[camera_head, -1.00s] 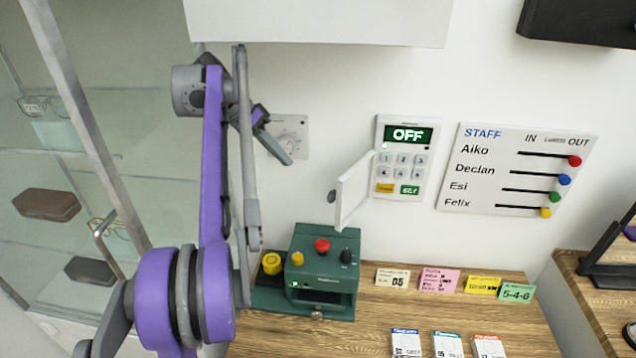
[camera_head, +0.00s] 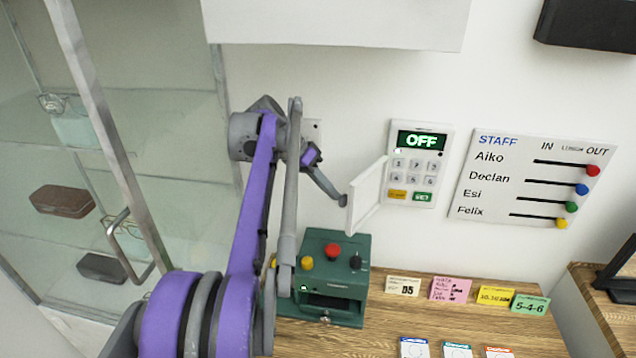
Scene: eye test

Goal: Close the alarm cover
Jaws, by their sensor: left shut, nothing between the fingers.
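The alarm panel (camera_head: 418,165) is on the wall, with a lit display reading OFF and a keypad below it. Its white cover (camera_head: 366,195) stands open, swung out from the panel's left side, so the keys show. My left gripper (camera_head: 342,200) is shut and empty. Its tip is at the outer left edge of the cover, touching or very close; I cannot tell which. My left arm comes up from the bottom left. My right gripper is not in view.
A green box with a red button (camera_head: 333,251) stands on the wooden desk (camera_head: 385,325) below, with cards beside it. A staff board (camera_head: 530,185) hangs right of the panel. A glass cabinet (camera_head: 110,160) is at left. A white box (camera_head: 335,25) overhangs above.

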